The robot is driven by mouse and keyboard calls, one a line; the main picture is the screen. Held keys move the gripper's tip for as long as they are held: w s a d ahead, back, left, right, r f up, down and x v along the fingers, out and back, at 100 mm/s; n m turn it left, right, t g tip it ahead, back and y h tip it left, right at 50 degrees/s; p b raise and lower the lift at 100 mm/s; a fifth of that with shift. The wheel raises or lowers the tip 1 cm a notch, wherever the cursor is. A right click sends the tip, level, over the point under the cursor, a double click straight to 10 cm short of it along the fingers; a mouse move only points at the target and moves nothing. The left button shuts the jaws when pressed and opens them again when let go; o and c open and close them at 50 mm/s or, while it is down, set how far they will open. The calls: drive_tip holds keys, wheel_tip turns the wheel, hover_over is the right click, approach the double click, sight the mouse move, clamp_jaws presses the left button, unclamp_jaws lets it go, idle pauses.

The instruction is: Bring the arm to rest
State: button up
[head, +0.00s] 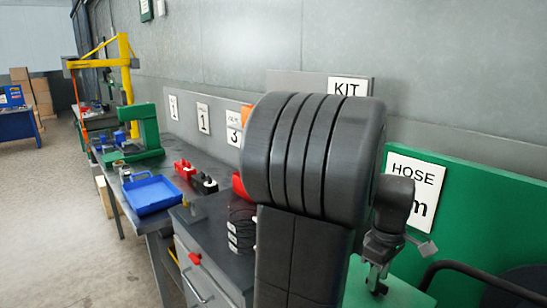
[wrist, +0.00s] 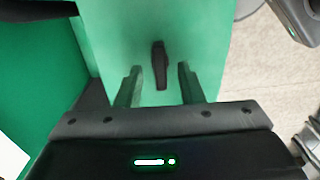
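My gripper (wrist: 158,82) points down over a flat green surface (wrist: 205,45). In the wrist view its two fingers stand apart, with nothing gripped between them. A dark, elongated shape (wrist: 160,62) shows on the green surface, in line with the gap between the fingers. I cannot tell what it is or how far below the fingers it lies. In the head view my gripper (head: 377,282) hangs at the lower right, above a light green top (head: 405,295). My large dark arm link fills the middle and hides part of the bench.
A green panel with a HOSE sign (head: 415,190) stands behind my gripper. A yellow crane (head: 126,80) stands farther back. Floor (head: 75,220) at left is clear.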

drive_tip(key=shift+f, duration=0.6)
drive_tip(key=m+b, duration=0.1)
drive_tip(key=m, duration=0.4)
drive_tip(key=m+b, duration=0.1)
drive_tip(key=m, duration=0.3)
drive_tip(key=shift+r+m, duration=0.1)
drive_tip(key=shift+m, duration=0.3)
